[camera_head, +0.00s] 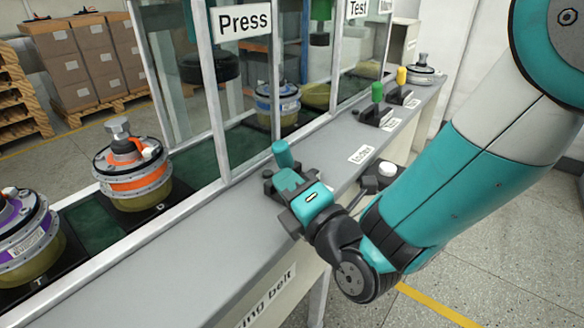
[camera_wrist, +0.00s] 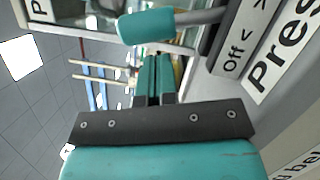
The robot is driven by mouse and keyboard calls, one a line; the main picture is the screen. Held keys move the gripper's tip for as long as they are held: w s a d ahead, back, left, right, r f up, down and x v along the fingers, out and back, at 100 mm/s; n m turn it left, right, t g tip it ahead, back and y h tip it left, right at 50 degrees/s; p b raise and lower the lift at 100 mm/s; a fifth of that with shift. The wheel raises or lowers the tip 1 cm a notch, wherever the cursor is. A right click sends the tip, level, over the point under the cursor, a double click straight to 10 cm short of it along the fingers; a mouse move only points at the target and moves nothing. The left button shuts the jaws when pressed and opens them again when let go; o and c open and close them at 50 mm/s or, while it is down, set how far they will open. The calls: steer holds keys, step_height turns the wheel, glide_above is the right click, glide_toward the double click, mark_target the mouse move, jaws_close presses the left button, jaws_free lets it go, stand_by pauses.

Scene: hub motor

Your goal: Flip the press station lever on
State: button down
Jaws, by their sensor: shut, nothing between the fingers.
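The press station lever has a teal handle (camera_head: 282,153) and stands on the grey ledge below the "Press" sign (camera_head: 244,22). In the wrist view its teal handle (camera_wrist: 147,26) lies across the top on a grey rod, beside a plate marked "Off" (camera_wrist: 232,62). My gripper (camera_head: 288,182) is right at the lever in the head view and hides its base. In the wrist view the fingers (camera_wrist: 154,75) are shut together and empty, pointing at the handle's underside. I cannot tell whether they touch it.
A green lever (camera_head: 377,92) and a yellow lever (camera_head: 401,75) stand farther along the ledge. A white button (camera_head: 387,169) is near my arm. Hub motors with orange (camera_head: 133,180) and purple (camera_head: 22,228) bands sit on the belt at left. The ledge's near part is clear.

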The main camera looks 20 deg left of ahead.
steer(key=shift+w+r, duration=0.25)
steer(key=shift+w, duration=0.35)
steer(key=shift+w+r+m+p, duration=0.2)
steer(key=shift+m+p, duration=0.2)
steer(key=shift+p, duration=0.25)
